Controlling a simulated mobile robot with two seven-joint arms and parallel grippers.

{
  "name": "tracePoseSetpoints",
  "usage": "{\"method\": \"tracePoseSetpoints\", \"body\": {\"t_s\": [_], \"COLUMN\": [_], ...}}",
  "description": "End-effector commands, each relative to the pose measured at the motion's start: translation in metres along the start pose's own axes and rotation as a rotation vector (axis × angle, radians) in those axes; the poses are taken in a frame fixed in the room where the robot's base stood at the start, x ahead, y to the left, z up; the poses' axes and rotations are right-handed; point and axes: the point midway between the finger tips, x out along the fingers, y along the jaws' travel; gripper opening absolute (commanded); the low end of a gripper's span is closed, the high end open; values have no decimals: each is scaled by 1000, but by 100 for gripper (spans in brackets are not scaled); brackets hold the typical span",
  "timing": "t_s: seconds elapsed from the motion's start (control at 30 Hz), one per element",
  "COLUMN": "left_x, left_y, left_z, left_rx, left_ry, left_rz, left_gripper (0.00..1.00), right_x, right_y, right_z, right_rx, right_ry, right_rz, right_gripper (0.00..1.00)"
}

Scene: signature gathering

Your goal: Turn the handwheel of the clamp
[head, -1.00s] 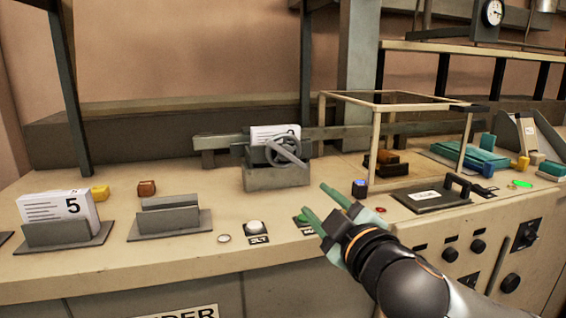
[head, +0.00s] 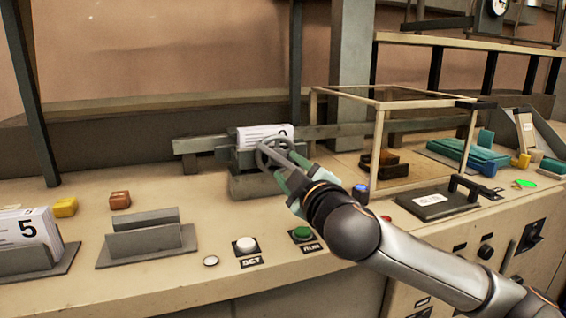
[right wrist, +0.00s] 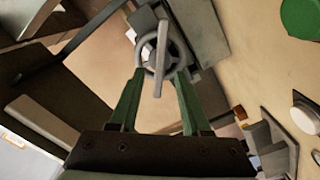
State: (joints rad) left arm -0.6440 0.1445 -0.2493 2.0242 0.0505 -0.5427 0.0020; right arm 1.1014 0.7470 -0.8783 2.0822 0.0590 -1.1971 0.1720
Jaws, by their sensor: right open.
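The clamp (head: 250,184) is a grey block near the back of the console, with a white card (head: 262,135) standing in it. Its grey spoked handwheel (head: 268,152) is on the front. My right gripper (head: 284,169) reaches the wheel from the lower right and hides part of it. In the right wrist view the open green fingers (right wrist: 160,76) point at the handwheel (right wrist: 150,62). The wheel and its bar lie between and just beyond the fingertips. I cannot tell whether they touch. My left gripper is not in view.
A glass-sided frame (head: 380,107) stands to the right of the clamp. A black-handled plate (head: 435,205) lies in front of it. A white button (head: 246,244) and a green button (head: 302,233) are below the clamp. A card holder (head: 145,240) and a numbered card stack (head: 30,238) are left.

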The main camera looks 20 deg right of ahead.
Motion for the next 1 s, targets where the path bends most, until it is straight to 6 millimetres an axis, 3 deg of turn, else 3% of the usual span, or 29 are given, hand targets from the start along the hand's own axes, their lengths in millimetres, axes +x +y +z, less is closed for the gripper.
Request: {"method": "tracePoseSetpoints", "body": {"t_s": [0.1,0.3,0.67,1.0], "left_x": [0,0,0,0], "left_y": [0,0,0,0], "left_z": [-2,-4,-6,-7], "left_rx": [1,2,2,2], "left_ry": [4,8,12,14], "left_rz": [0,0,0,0], "left_gripper": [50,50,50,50], "right_x": [18,34,38,38], "right_y": [0,0,0,0], "right_z": [0,-1,0,0], "right_rx": [0,1,1,1], "right_ry": [0,1,1,1], "right_rz": [1,0,0,0], "right_gripper": [48,48,48,10]}}
